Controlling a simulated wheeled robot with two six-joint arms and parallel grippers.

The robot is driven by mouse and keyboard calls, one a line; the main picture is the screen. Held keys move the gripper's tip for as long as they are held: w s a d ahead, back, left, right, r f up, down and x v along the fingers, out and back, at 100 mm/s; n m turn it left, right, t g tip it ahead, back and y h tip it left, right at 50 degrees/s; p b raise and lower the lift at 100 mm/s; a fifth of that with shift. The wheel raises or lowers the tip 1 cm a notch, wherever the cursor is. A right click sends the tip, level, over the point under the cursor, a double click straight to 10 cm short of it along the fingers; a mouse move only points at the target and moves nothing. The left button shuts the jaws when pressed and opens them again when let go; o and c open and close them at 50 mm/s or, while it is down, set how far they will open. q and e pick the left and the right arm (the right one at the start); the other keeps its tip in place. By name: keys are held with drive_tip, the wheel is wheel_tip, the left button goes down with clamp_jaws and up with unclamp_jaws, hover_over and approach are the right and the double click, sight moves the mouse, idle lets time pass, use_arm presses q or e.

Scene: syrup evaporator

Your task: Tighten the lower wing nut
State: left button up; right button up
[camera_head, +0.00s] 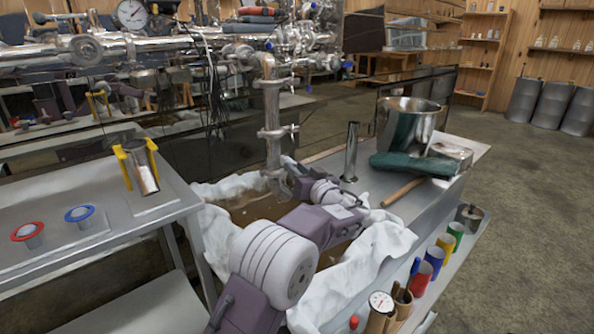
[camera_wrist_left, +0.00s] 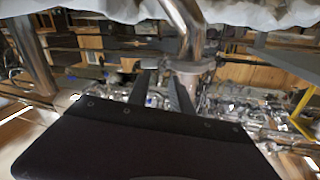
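A vertical steel pipe (camera_head: 272,106) stands in the middle of the head view. It carries an upper clamp (camera_head: 272,83) and a lower clamp (camera_head: 275,132). The lower wing nut (camera_head: 294,129) seems to be the small piece at the right end of the lower clamp; its turn is too small to read. My left gripper (camera_head: 287,164) is below that clamp, near the pipe's lower end. In the left wrist view its two dark fingers (camera_wrist_left: 163,92) are apart with nothing seen between them, close to a clamp (camera_wrist_left: 193,66) on the pipe (camera_wrist_left: 184,27). My right gripper is not in view.
White cloth (camera_head: 372,251) lies around an open basin under the pipe. A steel cylinder (camera_head: 351,152), pot (camera_head: 408,122), green cloth (camera_head: 413,164) and wooden handle (camera_head: 402,192) stand or lie on the counter at right. A grey table (camera_head: 109,229) is at left.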

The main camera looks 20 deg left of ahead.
use_arm(q)
clamp_jaws()
drive_tip(key=shift+f, duration=0.1)
drive_tip(key=shift+f+m+p, duration=0.55)
drive_tip(key=shift+m+p, duration=1)
drive_tip(key=shift+m, duration=3.6)
drive_tip(key=shift+f+m+p, duration=0.5)
drive_tip(key=shift+m+p, duration=1.1)
drive_tip(key=shift+m, duration=3.6)
drive_tip(key=shift+f+m+p, duration=0.55)
drive_tip(key=shift+m+p, duration=1)
drive_tip(key=shift+m, duration=3.6)
